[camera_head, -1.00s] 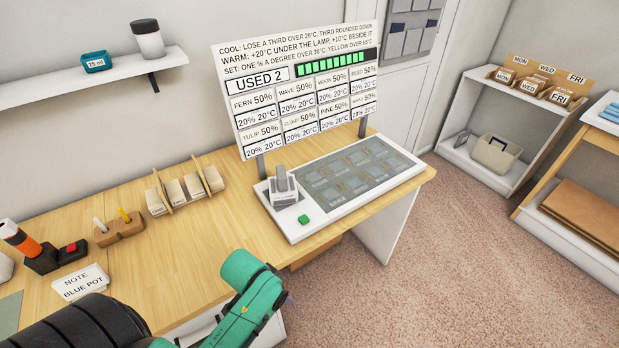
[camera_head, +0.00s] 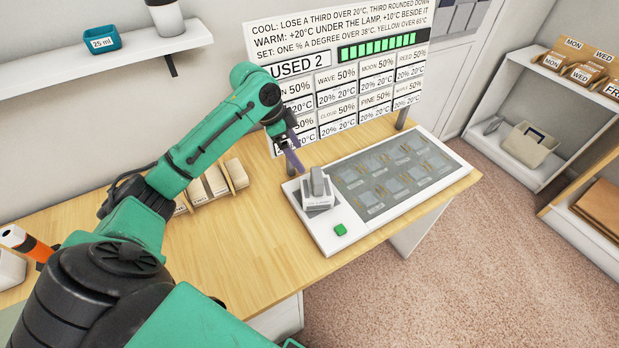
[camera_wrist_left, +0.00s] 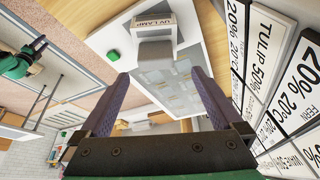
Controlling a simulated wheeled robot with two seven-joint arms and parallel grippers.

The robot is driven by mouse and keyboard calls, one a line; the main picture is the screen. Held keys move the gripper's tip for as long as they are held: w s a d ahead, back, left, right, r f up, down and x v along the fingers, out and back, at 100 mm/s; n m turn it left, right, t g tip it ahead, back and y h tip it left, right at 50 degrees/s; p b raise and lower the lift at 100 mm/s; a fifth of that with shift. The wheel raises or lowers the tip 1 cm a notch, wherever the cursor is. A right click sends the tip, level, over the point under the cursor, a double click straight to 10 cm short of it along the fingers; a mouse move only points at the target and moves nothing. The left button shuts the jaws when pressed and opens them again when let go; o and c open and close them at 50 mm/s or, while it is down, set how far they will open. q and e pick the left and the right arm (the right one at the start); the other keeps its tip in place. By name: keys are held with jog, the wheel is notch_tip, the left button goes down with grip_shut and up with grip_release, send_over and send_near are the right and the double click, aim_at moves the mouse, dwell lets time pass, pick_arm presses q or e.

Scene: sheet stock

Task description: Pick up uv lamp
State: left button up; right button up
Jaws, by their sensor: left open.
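The UV lamp (camera_head: 318,192) is a small grey and white block with an upright grey part. It stands on the left end of a white panel (camera_head: 318,233) on the wooden table. The left wrist view shows the lamp (camera_wrist_left: 153,48) with its "UV LAMP" label, beyond my fingertips. My left gripper (camera_head: 293,153) is open and empty, above and just behind the lamp, apart from it. Its two purple-grey fingers (camera_wrist_left: 158,85) are spread wide in the wrist view. My right gripper cannot be made out.
A sign board (camera_head: 340,70) on posts stands close behind the panel, right by my left gripper. A green button (camera_head: 340,230) is at the panel's front. A card rack (camera_head: 215,184) stands left, partly behind my arm. The tabletop (camera_head: 245,255) in front is clear.

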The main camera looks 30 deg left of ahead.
aim_at(316, 175)
pick_arm(q)
jog(key=d+f, duration=0.2)
jog(key=d+f+p, duration=0.1)
jog(key=d+f, duration=0.1)
jog(key=shift+w+d, duration=0.15)
jog(key=shift+w, duration=0.05)
jog(key=f, duration=0.2)
jog(key=w+f+p, duration=0.2)
jog(key=f, duration=0.1)
jog(key=shift+d+f, duration=0.15)
jog(key=shift+f, duration=0.15)
jog(key=shift+d+f, duration=0.15)
jog(key=shift+d, duration=0.15)
jog(key=shift+c, duration=0.6)
jog(key=c, duration=1.3)
grip_shut()
pick_arm(e)
jog(key=d+r, duration=0.1)
jog(key=s+d+r, duration=0.1)
jog(key=r, duration=0.1)
jog(key=shift+r, duration=0.15)
